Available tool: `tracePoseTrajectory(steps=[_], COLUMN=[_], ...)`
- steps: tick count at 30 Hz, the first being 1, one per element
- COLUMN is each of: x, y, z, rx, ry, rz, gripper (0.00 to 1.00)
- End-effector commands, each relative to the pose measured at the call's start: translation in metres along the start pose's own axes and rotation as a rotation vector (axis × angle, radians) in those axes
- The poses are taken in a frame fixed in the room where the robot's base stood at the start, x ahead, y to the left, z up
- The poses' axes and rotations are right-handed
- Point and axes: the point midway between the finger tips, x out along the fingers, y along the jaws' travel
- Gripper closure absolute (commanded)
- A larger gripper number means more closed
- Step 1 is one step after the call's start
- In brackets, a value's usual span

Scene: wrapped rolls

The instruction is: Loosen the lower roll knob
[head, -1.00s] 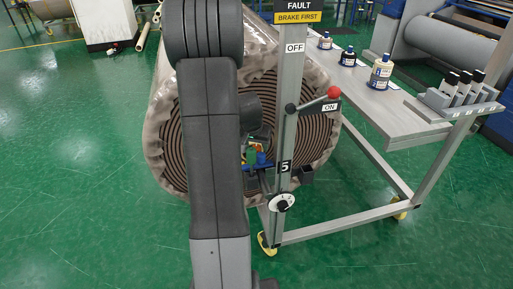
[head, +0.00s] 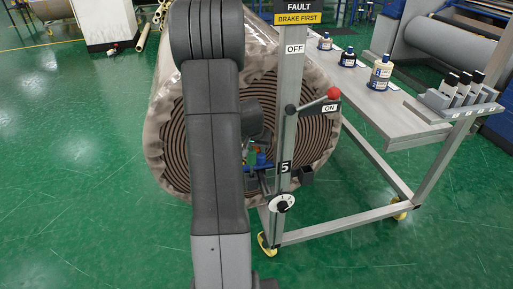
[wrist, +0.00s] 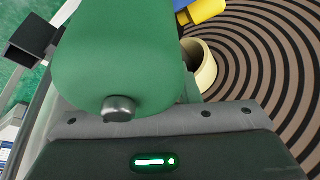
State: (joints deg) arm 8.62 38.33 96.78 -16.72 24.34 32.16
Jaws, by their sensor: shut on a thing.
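A large green knob (wrist: 118,55) with a short metal stub on it fills the upper left of the wrist view. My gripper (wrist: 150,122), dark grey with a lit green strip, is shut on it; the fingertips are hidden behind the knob. In the head view my arm stands in front of the wrapped roll (head: 312,135), and my gripper and the knob are mostly hidden low on the roll's face. Small blue parts (head: 262,160) show there beside the arm. A blue and yellow part (wrist: 203,11) is close by in the wrist view.
A bench (head: 400,108) with bottles is at the right. Green floor is clear at the left.

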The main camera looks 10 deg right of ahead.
Motion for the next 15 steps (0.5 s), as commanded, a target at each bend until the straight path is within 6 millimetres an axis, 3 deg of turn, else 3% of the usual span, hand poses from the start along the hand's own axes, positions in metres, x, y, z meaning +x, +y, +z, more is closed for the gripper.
tracePoseTrajectory(steps=[15], x=[-0.0027], y=[-0.0004], z=[-0.0011], rx=[-0.210], ry=[-0.001], rz=[-0.088], gripper=[0.93])
